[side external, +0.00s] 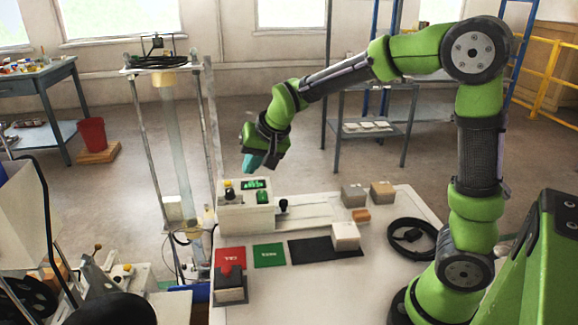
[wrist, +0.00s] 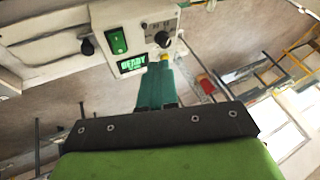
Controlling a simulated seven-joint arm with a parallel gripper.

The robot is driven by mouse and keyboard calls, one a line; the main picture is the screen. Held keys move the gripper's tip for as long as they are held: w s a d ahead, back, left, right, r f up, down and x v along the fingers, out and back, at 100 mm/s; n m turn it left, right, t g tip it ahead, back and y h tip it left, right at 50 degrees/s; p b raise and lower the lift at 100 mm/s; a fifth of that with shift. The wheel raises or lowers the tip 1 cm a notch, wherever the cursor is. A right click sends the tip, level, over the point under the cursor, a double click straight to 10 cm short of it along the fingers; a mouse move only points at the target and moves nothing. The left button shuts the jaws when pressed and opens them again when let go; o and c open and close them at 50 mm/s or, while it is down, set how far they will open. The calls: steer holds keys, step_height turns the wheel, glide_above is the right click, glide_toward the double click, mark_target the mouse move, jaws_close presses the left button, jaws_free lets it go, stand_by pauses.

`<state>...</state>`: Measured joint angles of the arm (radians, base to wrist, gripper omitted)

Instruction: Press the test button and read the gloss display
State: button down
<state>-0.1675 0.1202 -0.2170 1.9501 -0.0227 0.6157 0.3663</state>
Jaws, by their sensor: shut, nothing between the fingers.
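The tester is a pale box (side external: 236,219) on the white table. Its display (wrist: 132,66) is lit green and reads "READY" in the wrist view, with a smaller line I cannot read; in the side view it shows as a green panel (side external: 254,184). A green rocker switch (wrist: 117,42), a black knob (wrist: 162,39) and a yellow button (wrist: 164,57) sit on the same face. My gripper (side external: 249,168), with teal fingers, is shut and empty above the box. In the wrist view its fingertips (wrist: 161,66) overlap the yellow button's edge; contact is unclear there, but the side view shows a gap.
A red card (side external: 231,257), a green card (side external: 269,255) and a black mat (side external: 307,252) lie in front of the box. A pale block (side external: 345,236) sits at the mat's right end. Several blocks and a black ring (side external: 390,246) are farther right. A tall tube stand (side external: 143,135) rises behind left.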

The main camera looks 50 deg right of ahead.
steer(key=w+d+f+m+t+h, duration=0.1)
steer(key=w+d, duration=0.1)
steer(key=w, duration=0.5)
step_height(320, 180, up, 3)
steer(key=m+t, duration=0.2)
glide_above(230, 184)
steer(key=shift+f+h, duration=0.15)
steer(key=shift+h, duration=0.15)
steer(key=shift+f, duration=0.15)
steer(key=shift+f, duration=4.3)
steer(key=shift+f, duration=0.4)
